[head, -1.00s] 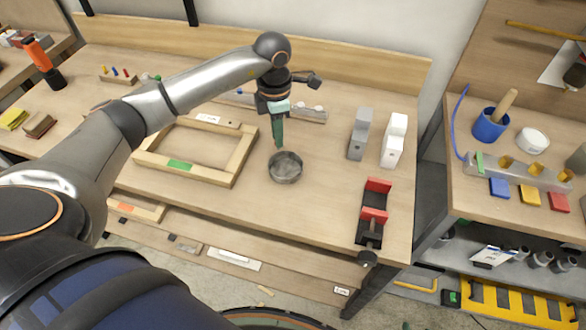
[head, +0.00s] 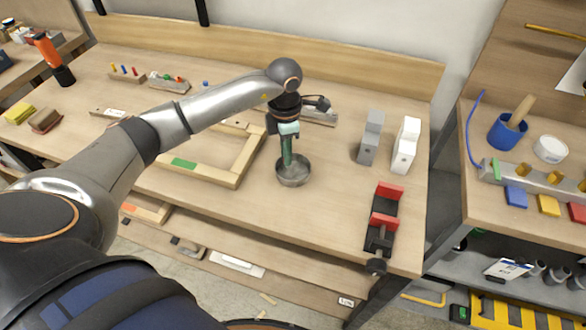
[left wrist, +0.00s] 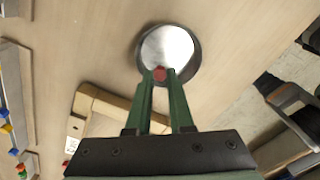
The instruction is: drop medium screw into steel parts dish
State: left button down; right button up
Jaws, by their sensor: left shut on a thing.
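The steel parts dish (head: 293,172) is a round grey metal dish on the workbench, right of the wooden frame. In the left wrist view the dish (left wrist: 180,45) shows its bright inner floor. My left gripper (head: 288,160) points down at the dish's near-left inside, its fingertips overlapping the dish in the picture. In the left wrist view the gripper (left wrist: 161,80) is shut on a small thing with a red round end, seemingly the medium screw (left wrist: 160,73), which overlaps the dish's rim. Its height above the dish floor is hard to tell. My right gripper is not in view.
A wooden frame (head: 240,165) lies left of the dish. A grey block (head: 370,140) and a white block (head: 405,146) stand to the right. A red and black vise-like tool (head: 382,222) sits near the bench's right front edge. Bare bench lies between them.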

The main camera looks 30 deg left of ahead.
pick_arm(q)
jog(key=c, duration=0.7)
grip_release()
notch_tip(320, 180, up, 13)
jog(key=shift+f+b, duration=0.2)
jog(key=shift+b, duration=0.4)
jog(key=shift+s+f, duration=0.1)
